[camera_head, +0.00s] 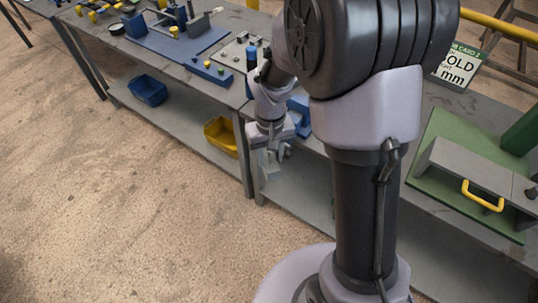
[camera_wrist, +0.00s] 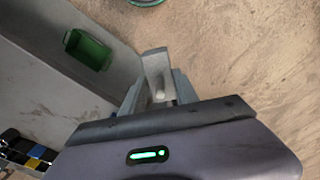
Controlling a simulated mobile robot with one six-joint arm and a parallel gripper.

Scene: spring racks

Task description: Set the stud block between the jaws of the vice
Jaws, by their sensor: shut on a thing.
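My gripper (camera_head: 273,153) hangs in front of the workbench edge, above the floor side. It is shut on a light grey block, which I take to be the stud block (camera_head: 269,172). In the wrist view the stud block (camera_wrist: 155,66) sticks out between the two fingers of my gripper (camera_wrist: 157,88). A blue device (camera_head: 300,116) on the bench is mostly hidden behind my arm. I cannot tell whether it is the vice, and no vice jaws show clearly.
A green fixture plate (camera_head: 440,163) with a yellow handle (camera_head: 482,196) lies on the right bench. A blue board (camera_head: 160,42) with parts lies on the left bench. A blue bin (camera_head: 148,90) and a yellow bin (camera_head: 221,135) stand on the lower shelf. The floor at left is clear.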

